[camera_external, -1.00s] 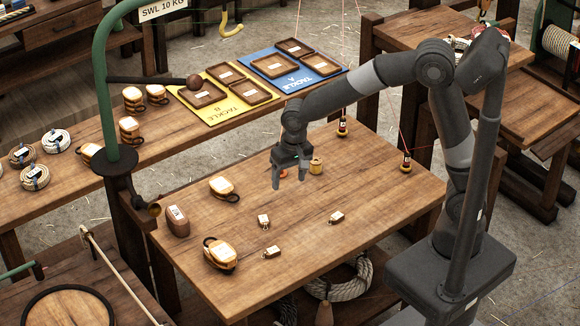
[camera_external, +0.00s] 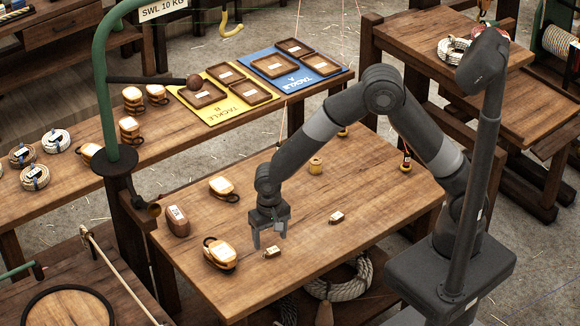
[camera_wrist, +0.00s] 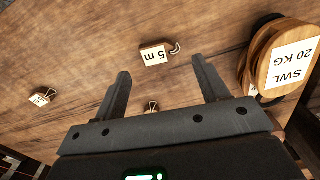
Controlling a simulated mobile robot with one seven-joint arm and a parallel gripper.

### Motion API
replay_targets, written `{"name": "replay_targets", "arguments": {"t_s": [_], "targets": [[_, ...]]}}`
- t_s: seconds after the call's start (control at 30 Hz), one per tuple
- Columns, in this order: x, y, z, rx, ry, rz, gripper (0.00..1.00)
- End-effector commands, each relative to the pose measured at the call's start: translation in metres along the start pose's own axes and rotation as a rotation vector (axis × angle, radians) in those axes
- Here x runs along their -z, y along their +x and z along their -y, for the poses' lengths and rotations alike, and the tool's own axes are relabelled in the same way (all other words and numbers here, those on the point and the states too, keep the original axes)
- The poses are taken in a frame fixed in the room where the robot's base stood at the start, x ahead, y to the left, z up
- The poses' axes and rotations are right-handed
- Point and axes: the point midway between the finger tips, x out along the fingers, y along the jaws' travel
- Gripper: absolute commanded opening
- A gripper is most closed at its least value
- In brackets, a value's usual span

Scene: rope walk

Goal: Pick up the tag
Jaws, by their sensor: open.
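Three small wooden tags with white labels lie on the table. The tag marked "5 m" (camera_wrist: 155,55) shows between and just beyond my fingertips in the wrist view; in the external view this tag (camera_external: 272,252) lies just in front of my gripper (camera_external: 270,240). A second tag (camera_external: 336,217) lies to the right; it is at the left in the wrist view (camera_wrist: 42,97). A third tag (camera_wrist: 152,106) is mostly hidden by my gripper's body and hidden in the external view. My gripper is open and empty, pointing down above the table.
A wooden pulley block marked "SWL 20 KG" (camera_wrist: 287,62) stands close beside the right finger in the wrist view. Another block (camera_external: 222,187), a brown weight (camera_external: 178,221) and a spool (camera_external: 316,166) are on the table. A green post (camera_external: 102,90) rises at the left.

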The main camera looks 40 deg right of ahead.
Motion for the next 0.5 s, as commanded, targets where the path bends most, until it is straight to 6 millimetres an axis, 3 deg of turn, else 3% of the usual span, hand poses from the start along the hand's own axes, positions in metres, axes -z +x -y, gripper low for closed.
{"name": "replay_targets", "arguments": {"t_s": [0.2, 0.5], "targets": [[-0.003, 0.034, -0.003, -0.003, 0.0, 0.002, 0.67], [-0.003, 0.041, -0.002, 0.0, 0.0, 0.0, 0.67]]}}
